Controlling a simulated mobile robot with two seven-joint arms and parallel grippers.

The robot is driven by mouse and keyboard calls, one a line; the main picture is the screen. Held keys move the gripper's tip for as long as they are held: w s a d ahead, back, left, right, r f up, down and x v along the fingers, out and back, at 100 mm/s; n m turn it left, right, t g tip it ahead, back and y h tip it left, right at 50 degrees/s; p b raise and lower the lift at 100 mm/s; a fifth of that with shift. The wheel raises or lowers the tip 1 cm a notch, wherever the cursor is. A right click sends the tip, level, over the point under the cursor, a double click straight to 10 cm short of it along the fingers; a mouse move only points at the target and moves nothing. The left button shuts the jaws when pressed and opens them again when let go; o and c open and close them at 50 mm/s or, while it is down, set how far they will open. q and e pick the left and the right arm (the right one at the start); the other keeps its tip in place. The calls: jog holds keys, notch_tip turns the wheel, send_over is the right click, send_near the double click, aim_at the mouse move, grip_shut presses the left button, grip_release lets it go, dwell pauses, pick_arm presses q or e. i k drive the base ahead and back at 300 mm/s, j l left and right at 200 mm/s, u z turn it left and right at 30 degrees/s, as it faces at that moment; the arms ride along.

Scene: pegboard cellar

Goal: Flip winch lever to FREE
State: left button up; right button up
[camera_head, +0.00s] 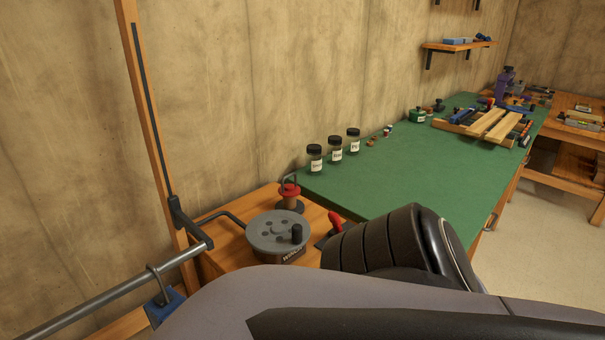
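The winch (270,230) sits on a wooden bench at the lower middle, with a grey round top, a black knob and a label that reads as WINCH. A red-handled lever (335,220) stands at the winch's right side, tilted up. Its lower end is partly hidden by a black ribbed part of my arm (385,243), which lies just to its right. I cannot tell whether they touch. Markings for the lever's positions are not readable. Neither gripper's fingers show; my large grey and black arm links fill the bottom of the view.
A red-topped spool (290,194) stands behind the winch. A metal bar (115,290) and wooden post (150,120) are at left. Three jars (335,150) stand along the wall on the green-topped bench (420,180). A wooden rack (487,122) lies farther back. Floor is open at right.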

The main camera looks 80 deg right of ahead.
aim_at(334, 218)
jog(key=z, duration=2.4)
